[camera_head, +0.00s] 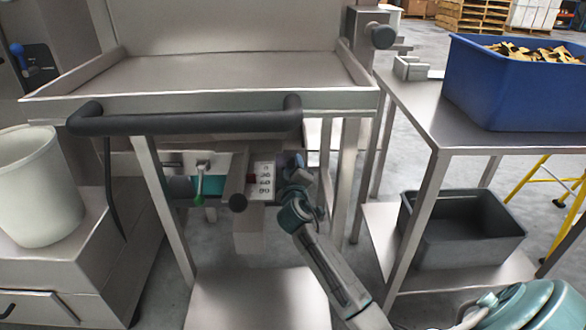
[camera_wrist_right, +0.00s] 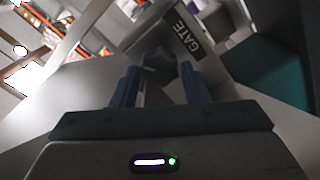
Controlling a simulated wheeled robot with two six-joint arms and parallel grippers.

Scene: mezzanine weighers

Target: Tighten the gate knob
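The gate knob (camera_wrist_right: 160,66) is a dark, lobed knob in the right wrist view, beside a dark label reading GATE (camera_wrist_right: 186,40). My right gripper (camera_wrist_right: 160,72) is open, with one blue finger on each side of the knob. The fingers appear apart from it, with gaps at both sides. In the head view my right gripper (camera_head: 291,168) is under the tray, just right of a white button panel (camera_head: 263,181). The gate knob cannot be made out there. My left gripper is not in view.
A steel tray (camera_head: 220,72) with a thick dark front bar (camera_head: 180,122) hangs over the work area. A side table holds a blue bin (camera_head: 500,90); a grey crate (camera_head: 460,235) stands below.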

